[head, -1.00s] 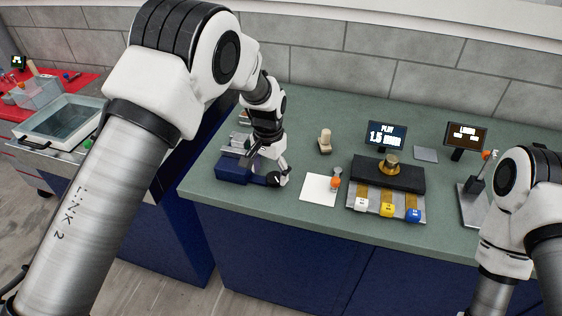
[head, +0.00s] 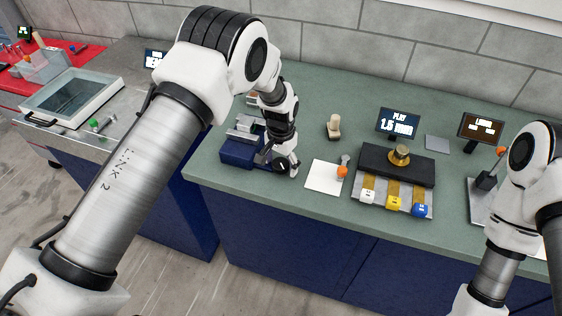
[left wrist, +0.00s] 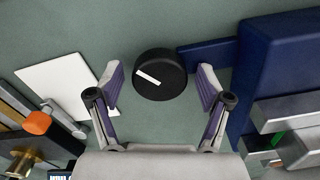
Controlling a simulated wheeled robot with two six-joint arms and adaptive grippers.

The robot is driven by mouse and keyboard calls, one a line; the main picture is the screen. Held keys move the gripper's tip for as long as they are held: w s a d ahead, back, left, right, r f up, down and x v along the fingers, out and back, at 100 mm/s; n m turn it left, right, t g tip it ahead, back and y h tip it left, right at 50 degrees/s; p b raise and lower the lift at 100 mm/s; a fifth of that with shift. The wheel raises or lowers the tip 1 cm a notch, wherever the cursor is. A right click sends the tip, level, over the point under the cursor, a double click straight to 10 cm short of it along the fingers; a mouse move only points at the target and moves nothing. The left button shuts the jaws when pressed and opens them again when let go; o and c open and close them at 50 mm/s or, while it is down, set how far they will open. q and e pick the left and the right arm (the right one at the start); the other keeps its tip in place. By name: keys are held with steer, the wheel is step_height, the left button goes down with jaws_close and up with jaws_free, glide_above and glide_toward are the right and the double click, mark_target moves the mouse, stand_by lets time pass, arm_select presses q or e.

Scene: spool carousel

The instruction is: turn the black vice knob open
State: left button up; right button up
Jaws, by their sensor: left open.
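The black vice knob (left wrist: 160,75) is round with a white line on its face. In the left wrist view it lies between the two open fingers of my left gripper (left wrist: 162,90), with a gap on each side. The line slants slightly from level. In the head view the knob (head: 281,166) sits at the right end of the blue vice (head: 238,153), and my left gripper is right over it, partly hiding it. The blue vice body (left wrist: 280,65) with its grey metal jaws (left wrist: 285,112) is on the right in the left wrist view. My right gripper is out of view.
A white sheet (head: 324,177) lies right of the knob, with an orange-tipped part (head: 342,170) at its edge. Further right is a black block with a brass knob (head: 400,154) and coloured tabs. A beige-capped piece (head: 334,126) stands behind. Open green counter lies between them.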

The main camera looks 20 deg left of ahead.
arm_select(q)
steer(key=shift+s+r, duration=0.1)
steer(key=shift+s, duration=0.05)
steer(key=c, duration=1.1)
steer(key=shift+c, duration=0.2)
